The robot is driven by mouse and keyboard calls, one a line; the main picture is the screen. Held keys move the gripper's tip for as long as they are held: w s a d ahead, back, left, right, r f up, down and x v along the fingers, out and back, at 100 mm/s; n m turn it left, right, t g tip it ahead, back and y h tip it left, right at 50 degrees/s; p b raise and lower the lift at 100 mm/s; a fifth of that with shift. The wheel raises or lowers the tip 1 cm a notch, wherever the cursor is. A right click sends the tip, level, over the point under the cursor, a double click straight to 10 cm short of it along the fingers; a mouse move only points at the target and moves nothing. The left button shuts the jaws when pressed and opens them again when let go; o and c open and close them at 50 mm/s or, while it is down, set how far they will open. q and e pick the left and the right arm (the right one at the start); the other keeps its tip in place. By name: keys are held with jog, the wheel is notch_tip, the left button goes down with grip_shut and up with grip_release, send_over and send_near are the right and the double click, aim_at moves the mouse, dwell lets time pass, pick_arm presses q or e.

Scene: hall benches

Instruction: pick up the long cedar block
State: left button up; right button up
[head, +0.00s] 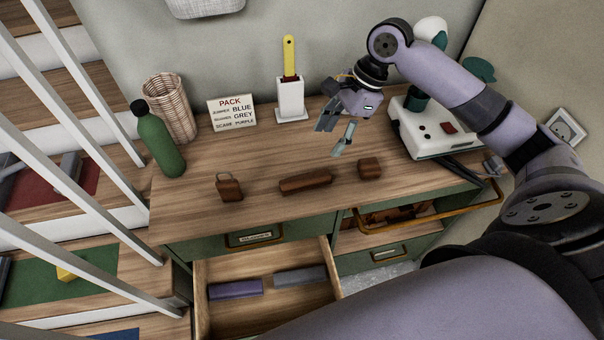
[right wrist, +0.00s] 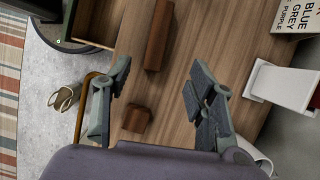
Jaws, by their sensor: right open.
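The long cedar block (head: 306,183) lies flat on the wooden bench top near its front edge. It also shows in the right wrist view (right wrist: 159,36), beyond my fingertips. A short cedar block (head: 369,168) lies to its right, and in the right wrist view this block (right wrist: 137,119) sits between my fingers. Another small cedar piece with a loop-like top (head: 229,187) stands to the left. My right gripper (head: 338,140) is open and empty above the bench, behind and to the right of the long block. My left gripper is not in view.
An open drawer (head: 322,291) below holds a purple block (head: 235,289) and a grey block (head: 300,276). A green bottle (head: 160,140), wicker basket (head: 170,107), sign (head: 232,112) and white brush holder (head: 290,99) stand behind. A white device (head: 432,137) is right.

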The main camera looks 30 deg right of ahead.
send_near(307, 178)
jog(key=shift+s+a+f+p, duration=0.2)
jog(key=shift+s+a+p, duration=0.05)
jog(key=shift+p, duration=0.1)
jog(key=x, duration=0.2)
jog(key=shift+w+a+f, duration=0.15)
jog(key=shift+w+f, duration=0.05)
jog(key=shift+f, duration=0.15)
jog(key=shift+a+f, duration=0.15)
jog(key=shift+f, duration=0.35)
jog(key=shift+a+f+p, duration=0.15)
jog(key=shift+f+p, duration=0.1)
jog(key=shift+p, duration=0.05)
jog(key=p+x, duration=0.1)
jog(key=x, duration=0.2)
jog(key=shift+w+f, duration=0.1)
jog(key=shift+f, duration=0.25)
jog(key=shift+a+f, duration=0.2)
jog(key=shift+f, duration=0.2)
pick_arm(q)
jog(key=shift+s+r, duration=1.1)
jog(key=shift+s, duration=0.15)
pick_arm(e)
grip_shut()
